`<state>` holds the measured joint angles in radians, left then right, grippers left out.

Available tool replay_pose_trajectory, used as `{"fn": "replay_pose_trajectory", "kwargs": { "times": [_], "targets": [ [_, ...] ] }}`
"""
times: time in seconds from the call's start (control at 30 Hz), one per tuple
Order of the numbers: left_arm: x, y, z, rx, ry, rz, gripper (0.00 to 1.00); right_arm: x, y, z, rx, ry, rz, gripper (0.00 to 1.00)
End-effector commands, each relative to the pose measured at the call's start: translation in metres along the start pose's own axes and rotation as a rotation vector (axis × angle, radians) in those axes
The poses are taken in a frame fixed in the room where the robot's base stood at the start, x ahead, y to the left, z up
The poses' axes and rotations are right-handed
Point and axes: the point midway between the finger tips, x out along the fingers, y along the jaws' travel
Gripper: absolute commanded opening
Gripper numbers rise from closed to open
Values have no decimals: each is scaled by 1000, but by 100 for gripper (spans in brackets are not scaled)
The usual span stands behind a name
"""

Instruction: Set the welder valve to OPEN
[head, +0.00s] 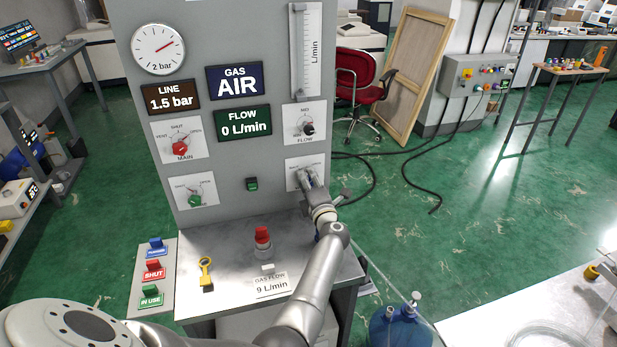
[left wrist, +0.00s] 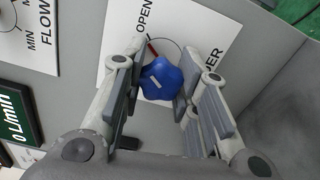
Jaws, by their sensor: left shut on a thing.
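The welder valve is a blue lobed knob (left wrist: 161,79) on a white plate (left wrist: 196,20) in the left wrist view. A pale bar marks its face. A short red mark shows beside it near the word OPEN, and part of a label ending in "ER" is on the right. My left gripper (left wrist: 156,92) is shut on the knob, with a finger on each side. In the head view my left gripper (head: 307,179) is at the lower right plate (head: 293,163) of the grey panel and hides the knob there.
A red MAIN knob (head: 180,149), a FLOW knob (head: 308,129) and a green knob (head: 195,201) are on the same panel. A red-topped button (head: 262,236) and a yellow key-like tag (head: 206,272) are on the metal shelf below.

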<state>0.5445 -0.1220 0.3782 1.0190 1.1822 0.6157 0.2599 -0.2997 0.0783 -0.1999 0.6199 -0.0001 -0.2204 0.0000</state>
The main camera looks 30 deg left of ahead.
Motion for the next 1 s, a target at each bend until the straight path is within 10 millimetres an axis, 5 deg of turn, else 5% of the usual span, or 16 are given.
{"fn": "replay_pose_trajectory", "kwargs": {
  "times": [0.87,0.9,1.0],
  "targets": [
    [0,0,0,159,1,0,4,-10,0,0,-1,0,0,51],
    [0,0,0,159,1,0,31,-10,1,0,-1,0,1,51],
    [0,0,0,159,1,0,44,-11,1,0,-1,-1,1,51]
  ]
}}
